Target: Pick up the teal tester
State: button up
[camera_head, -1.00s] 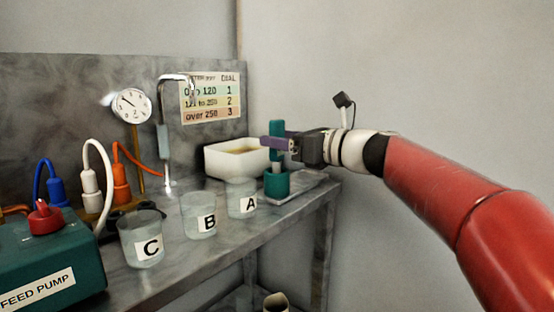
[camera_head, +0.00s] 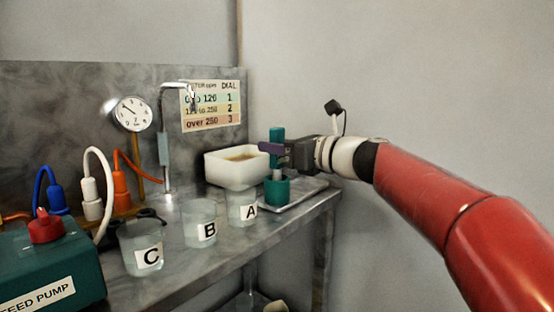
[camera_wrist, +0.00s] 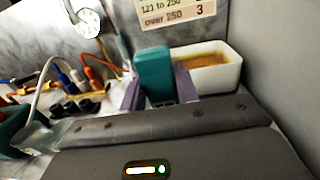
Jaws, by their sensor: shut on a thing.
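The teal tester (camera_head: 277,134) stands upright at the right end of the bench, its lower part over or in a short teal cup-like holder (camera_head: 277,192). A grey section shows between the teal top and the holder. My gripper (camera_head: 272,148) reaches in from the right and is shut on the tester's upper part. In the wrist view the teal tester (camera_wrist: 154,72) sits between the two purple fingers. The tester's lower end is hidden by the holder, so I cannot tell whether it is clear of the bottom.
A white tub (camera_head: 232,170) with brownish contents stands just behind and left of the tester. Clear cups A (camera_head: 241,208), B (camera_head: 199,222) and C (camera_head: 141,248) line the bench. A tap (camera_head: 164,145), a gauge (camera_head: 132,113) and the feed pump (camera_head: 45,265) are farther left.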

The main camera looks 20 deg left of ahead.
notch_tip(320, 180, up, 20)
jog(key=p, duration=0.5)
dwell(0.4)
